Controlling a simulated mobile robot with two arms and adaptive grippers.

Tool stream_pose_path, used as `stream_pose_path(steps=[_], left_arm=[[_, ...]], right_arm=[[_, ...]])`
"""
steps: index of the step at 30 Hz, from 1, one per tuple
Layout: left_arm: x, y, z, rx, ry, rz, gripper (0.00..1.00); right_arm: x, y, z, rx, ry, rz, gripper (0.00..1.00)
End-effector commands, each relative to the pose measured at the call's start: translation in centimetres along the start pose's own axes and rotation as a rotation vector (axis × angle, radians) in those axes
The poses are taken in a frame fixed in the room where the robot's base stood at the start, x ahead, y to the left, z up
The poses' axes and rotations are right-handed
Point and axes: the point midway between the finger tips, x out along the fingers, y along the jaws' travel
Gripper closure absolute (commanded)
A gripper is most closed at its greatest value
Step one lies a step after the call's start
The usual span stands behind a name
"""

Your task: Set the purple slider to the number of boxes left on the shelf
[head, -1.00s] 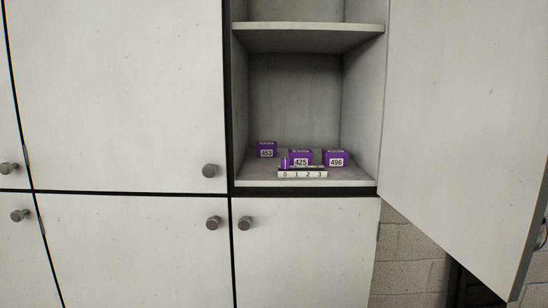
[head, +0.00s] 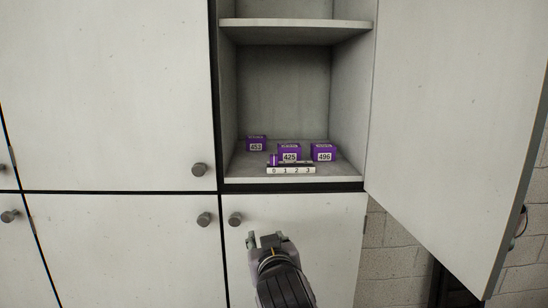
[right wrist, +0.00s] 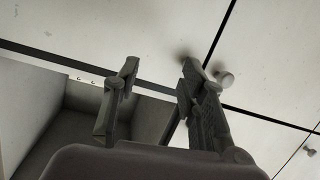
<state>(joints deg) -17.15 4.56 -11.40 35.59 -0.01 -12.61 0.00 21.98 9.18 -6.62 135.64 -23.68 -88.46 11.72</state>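Three purple boxes stand on the open cabinet's lower shelf (head: 234,176): box 453 (head: 256,143) at the back left, box 425 (head: 289,152) in the middle and box 496 (head: 323,152) at the right. A white number strip (head: 291,170), marked 0 to 3, is at the shelf's front. The purple slider (head: 273,160) is at its left end, above the 0. My right gripper (head: 266,238) is below the shelf, in front of the lower door. Its fingers are apart and empty in the right wrist view (right wrist: 160,65). My left gripper is not in view.
The open cabinet door (head: 450,140) hangs out at the right. An upper shelf (head: 295,31) looks empty. Space before the shelf is clear.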

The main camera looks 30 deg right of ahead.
Motion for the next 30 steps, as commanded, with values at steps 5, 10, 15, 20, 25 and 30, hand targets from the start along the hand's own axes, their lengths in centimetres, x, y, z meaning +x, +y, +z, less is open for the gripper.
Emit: stream_pose_path(steps=[5, 10, 15, 20, 25, 30], left_arm=[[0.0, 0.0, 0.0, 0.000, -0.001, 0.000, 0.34], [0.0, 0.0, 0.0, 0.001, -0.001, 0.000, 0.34], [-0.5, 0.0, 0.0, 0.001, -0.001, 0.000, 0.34], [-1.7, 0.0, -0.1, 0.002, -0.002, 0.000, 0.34], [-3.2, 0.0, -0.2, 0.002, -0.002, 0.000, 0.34], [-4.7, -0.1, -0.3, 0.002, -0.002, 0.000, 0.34]], right_arm=[[-1.1, 2.6, -8.7, 0.106, 0.175, 0.085, 0.62], [-1.9, 3.9, -12.0, 0.152, 0.242, 0.120, 0.62], [-0.9, 4.3, -12.7, 0.154, 0.247, 0.127, 0.62], [1.8, 4.7, -13.5, 0.152, 0.245, 0.128, 0.62], [5.4, 5.3, -14.4, 0.152, 0.244, 0.128, 0.62], [9.0, 5.8, -15.3, 0.152, 0.244, 0.126, 0.62]])
